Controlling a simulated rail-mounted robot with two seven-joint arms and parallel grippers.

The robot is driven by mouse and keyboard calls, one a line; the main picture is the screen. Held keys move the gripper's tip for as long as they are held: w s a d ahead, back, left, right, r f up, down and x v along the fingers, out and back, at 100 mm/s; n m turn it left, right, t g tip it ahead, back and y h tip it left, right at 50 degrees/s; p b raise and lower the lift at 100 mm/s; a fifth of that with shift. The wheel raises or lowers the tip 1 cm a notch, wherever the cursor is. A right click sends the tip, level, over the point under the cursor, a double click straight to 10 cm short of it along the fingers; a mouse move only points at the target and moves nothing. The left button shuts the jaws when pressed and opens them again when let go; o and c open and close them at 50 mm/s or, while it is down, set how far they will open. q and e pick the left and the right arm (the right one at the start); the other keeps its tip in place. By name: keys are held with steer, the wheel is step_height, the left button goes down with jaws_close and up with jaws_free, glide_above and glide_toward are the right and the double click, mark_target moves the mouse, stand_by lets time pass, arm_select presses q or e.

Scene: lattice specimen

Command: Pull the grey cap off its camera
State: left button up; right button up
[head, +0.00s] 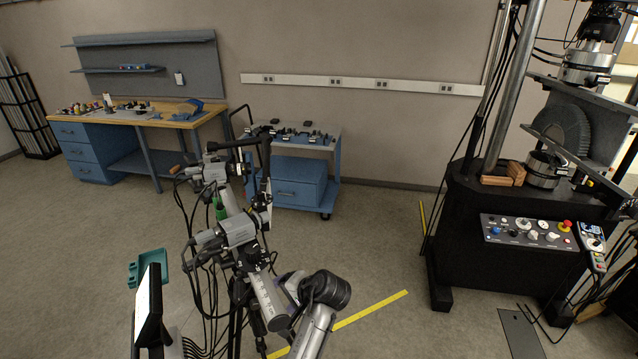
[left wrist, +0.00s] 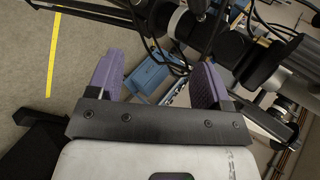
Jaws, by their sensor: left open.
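Two grey cameras sit on a black tripod rig in the head view, an upper camera (head: 212,172) and a lower camera (head: 238,232). A light grey barrel (head: 268,297) with a darker grey end slants down below the lower camera. I cannot tell clearly whether that end is the grey cap. My left gripper (head: 287,286) is beside this barrel, partly hidden by my black wrist. In the left wrist view its purple fingers (left wrist: 156,83) are wide apart, with nothing held between them. Dark cylindrical parts (left wrist: 237,52) lie just beyond the right finger. My right gripper is out of view.
Loose black cables (head: 205,275) hang around the tripod. A monitor (head: 150,305) and a teal tray (head: 148,266) are at lower left. A blue cart (head: 300,185) stands behind, and a black test machine (head: 510,225) at right.

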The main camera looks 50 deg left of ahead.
arm_select(q)
steer(key=w+r+n+g+h+p, duration=0.1)
steer(key=w+r+g+p, duration=0.4)
steer(key=r, duration=0.9)
steer(key=m+g+h, duration=0.1)
glide_toward(267, 213)
steer(key=p+x, duration=0.1)
steer(key=x, duration=0.4)
steer(key=p+x, duration=0.1)
steer(key=x, duration=0.4)
steer(key=shift+f+p, duration=0.4)
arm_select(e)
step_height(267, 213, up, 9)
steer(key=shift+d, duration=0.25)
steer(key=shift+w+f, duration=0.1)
arm_select(q)
steer(key=shift+c, duration=0.2)
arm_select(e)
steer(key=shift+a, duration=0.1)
arm_select(q)
steer(key=c, duration=0.9)
steer(key=shift+o, duration=1.4)
steer(key=c, duration=0.3)
